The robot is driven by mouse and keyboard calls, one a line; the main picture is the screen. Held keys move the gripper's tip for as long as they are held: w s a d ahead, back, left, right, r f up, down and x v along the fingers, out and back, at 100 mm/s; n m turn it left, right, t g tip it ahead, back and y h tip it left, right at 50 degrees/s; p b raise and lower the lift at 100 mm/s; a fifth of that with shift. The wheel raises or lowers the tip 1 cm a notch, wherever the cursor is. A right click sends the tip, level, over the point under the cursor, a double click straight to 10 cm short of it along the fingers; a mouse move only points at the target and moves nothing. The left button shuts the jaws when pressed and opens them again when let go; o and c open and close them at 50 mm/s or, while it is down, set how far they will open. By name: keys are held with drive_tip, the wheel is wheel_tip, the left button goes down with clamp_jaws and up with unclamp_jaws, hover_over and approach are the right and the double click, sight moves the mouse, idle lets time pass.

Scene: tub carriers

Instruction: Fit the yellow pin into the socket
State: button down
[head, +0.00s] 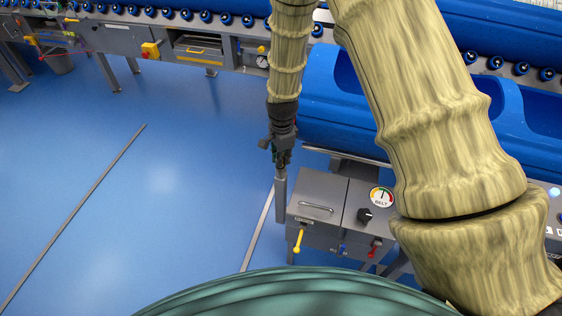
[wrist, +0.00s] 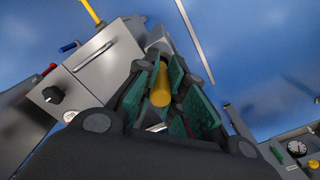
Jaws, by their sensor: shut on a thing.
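My gripper (head: 281,158) points down over the top of a narrow grey upright post (head: 280,198) at the left side of a grey cabinet. In the wrist view, my gripper (wrist: 165,88) is shut on a yellow pin (wrist: 158,85), a short cylinder between the green finger pads. The pin's far end points toward the grey post beyond the fingers. The fingers partly hide the pin and the post's top. I cannot make out the socket opening, or whether pin and post touch.
The grey cabinet (head: 325,210) has a BELT dial (head: 381,197), a black knob and a handle. Yellow (head: 298,241), blue and red levers stick out of its front. A blue tub (head: 345,120) stands behind. Open blue floor lies to the left.

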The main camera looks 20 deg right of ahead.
drive_tip(key=shift+f, duration=0.25)
drive_tip(key=c, duration=1.5)
unclamp_jaws()
drive_tip(key=shift+r+b, duration=1.1)
drive_tip(key=shift+r, duration=5)
